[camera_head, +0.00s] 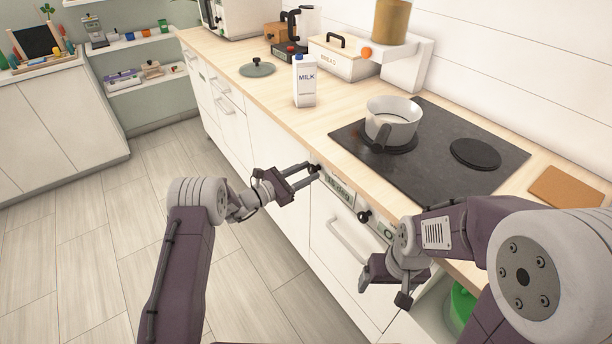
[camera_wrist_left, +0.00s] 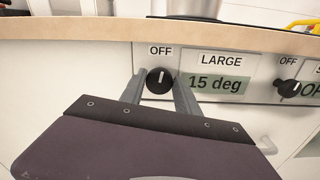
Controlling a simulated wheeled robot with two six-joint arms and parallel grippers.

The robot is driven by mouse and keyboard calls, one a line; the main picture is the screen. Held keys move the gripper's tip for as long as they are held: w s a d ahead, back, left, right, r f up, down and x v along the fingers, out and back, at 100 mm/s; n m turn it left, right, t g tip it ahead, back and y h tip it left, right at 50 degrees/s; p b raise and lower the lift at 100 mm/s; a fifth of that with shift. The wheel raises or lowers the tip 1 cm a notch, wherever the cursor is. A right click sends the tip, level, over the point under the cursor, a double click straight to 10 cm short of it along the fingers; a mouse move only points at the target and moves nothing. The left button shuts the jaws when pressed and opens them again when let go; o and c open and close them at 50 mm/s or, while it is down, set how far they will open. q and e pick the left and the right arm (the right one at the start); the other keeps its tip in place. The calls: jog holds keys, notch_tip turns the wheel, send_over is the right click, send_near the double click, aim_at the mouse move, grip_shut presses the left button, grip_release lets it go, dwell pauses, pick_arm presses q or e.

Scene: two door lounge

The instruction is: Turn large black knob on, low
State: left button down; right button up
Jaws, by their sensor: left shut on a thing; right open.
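The large black knob (camera_wrist_left: 160,80) is on the stove's front panel, beside the LARGE label (camera_wrist_left: 221,61) and a display reading 15 deg (camera_wrist_left: 215,84). Its white mark points straight up under the OFF label. My left gripper (camera_wrist_left: 159,88) has one finger on each side of the knob and is shut on it. In the head view my left gripper (camera_head: 312,172) reaches the panel at the counter front, and its fingers partly hide the knob. My right gripper (camera_head: 384,287) is open and empty in front of the lower cabinet.
A second black knob (camera_head: 364,216) sits further right on the panel. A pot (camera_head: 393,122) stands on the black hob (camera_head: 440,165). A milk carton (camera_head: 304,82) and bread box (camera_head: 343,58) are on the counter. A cabinet handle (camera_head: 347,240) sticks out below. The floor at left is clear.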

pick_arm(q)
jog(key=m+b, duration=0.6)
jog(key=b, duration=0.1)
jog(key=m+b, duration=0.3)
jog(key=b, duration=0.1)
jog(key=shift+s+f, duration=0.15)
jog(key=shift+f, duration=0.25)
jog(key=shift+d+r+m+b, duration=0.1)
jog(key=shift+r+m+b, duration=0.1)
jog(key=shift+m+b, duration=0.75)
jog(key=shift+n, duration=0.25)
jog(key=c, duration=0.9)
grip_release()
jog(key=shift+r, duration=0.1)
jog(key=shift+p+v, duration=0.5)
jog(key=shift+v, duration=4.05)
